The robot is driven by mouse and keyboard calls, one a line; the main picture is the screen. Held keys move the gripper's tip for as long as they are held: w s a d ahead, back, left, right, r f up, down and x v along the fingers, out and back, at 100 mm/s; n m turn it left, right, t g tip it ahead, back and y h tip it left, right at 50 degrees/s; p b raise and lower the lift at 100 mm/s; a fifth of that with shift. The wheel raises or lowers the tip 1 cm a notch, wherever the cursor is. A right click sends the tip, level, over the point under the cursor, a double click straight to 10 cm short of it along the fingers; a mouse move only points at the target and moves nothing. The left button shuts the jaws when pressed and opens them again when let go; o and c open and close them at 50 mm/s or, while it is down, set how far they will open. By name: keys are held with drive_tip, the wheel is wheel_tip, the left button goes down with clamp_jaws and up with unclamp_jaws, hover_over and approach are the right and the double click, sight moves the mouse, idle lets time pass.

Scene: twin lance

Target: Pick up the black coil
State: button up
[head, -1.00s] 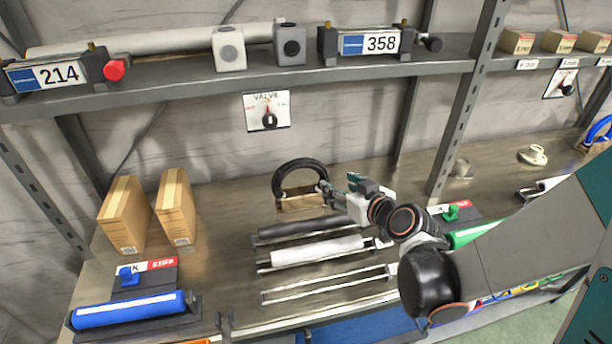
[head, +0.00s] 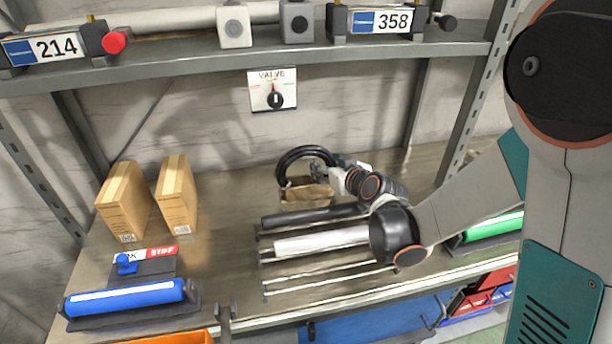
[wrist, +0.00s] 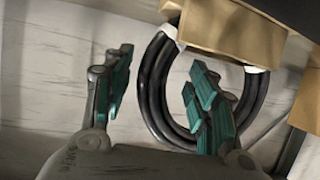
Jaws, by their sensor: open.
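The black coil (head: 284,166) stands upright at the back of the lower shelf, in a small cardboard holder (head: 307,194). In the wrist view the coil (wrist: 153,88) is a ring of several black strands with white ties, its edge by the cardboard holder (wrist: 232,30). My gripper (head: 318,174) is at the coil's right side in the head view. In the wrist view my gripper (wrist: 158,100) is open, with green-padded fingers apart. The coil's left strands show between the fingers, and the right finger overlaps the ring's opening. I cannot tell whether either finger touches the coil.
Dark and white rollers (head: 320,241) lie on a rack in front of the coil. Two cardboard boxes (head: 122,204) stand to the left, behind a blue roller (head: 125,299). The upper shelf (head: 200,68) and a valve plate (head: 272,90) are above and behind.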

clamp_jaws()
idle(0.5)
wheel_tip(320, 180, up, 10)
drive_tip(key=p, duration=0.4)
